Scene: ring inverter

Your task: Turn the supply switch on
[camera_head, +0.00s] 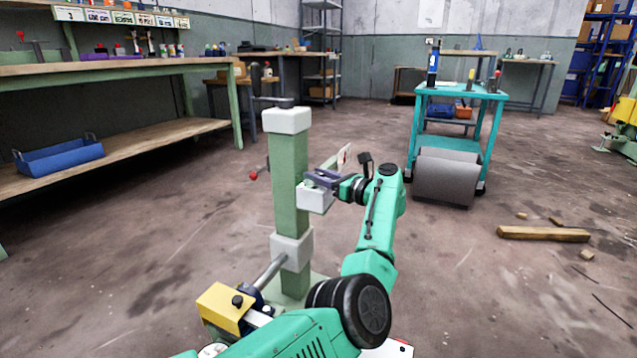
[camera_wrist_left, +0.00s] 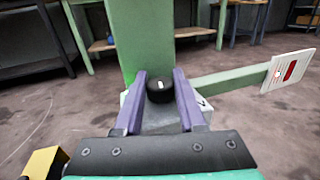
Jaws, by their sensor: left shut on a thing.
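The supply switch is a black round knob (camera_wrist_left: 159,92) with a short white mark, on a pale box (camera_head: 316,201) fixed to the side of a green post (camera_head: 289,175). The mark looks nearly upright in the wrist view. My left gripper (camera_head: 322,180) is at the front of this box. In the wrist view, the purple fingers of my left gripper (camera_wrist_left: 159,95) stand on either side of the knob and are shut on it. In the head view the knob is hidden behind the gripper. My right gripper is not in view.
A green bar beside the switch carries a white plate with a red mark (camera_wrist_left: 288,72). A yellow block (camera_head: 226,307) sits low by the post. A teal cart (camera_head: 460,92) and a wooden beam (camera_head: 544,234) are to the right. A workbench (camera_head: 120,68) stands left.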

